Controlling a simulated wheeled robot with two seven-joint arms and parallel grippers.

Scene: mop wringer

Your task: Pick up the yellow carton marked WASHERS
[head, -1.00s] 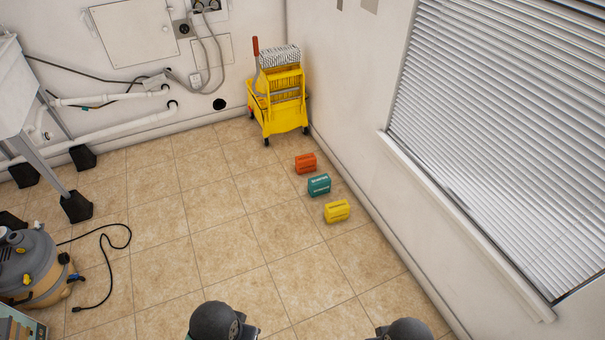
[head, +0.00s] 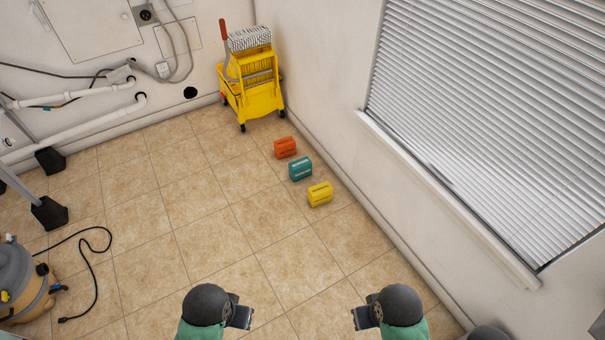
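The yellow carton (head: 320,194) lies on the tiled floor near the right wall, nearest to me of a row of three small cartons. It has a line of dark marking, too small to read. Nothing touches it. My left gripper (head: 240,317) is at the bottom of the head view, left of the carton and well nearer to me. My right gripper (head: 361,318) is at the bottom, right of the carton and also apart from it. Both show only as small dark ends beside round dark joints, so their finger gap is unclear.
A teal carton (head: 300,169) and an orange carton (head: 285,148) stand behind the yellow one. A yellow mop wringer bucket (head: 259,101) stands in the corner. A vacuum (head: 27,283) with a black cord (head: 97,275) lies left. The middle floor is clear.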

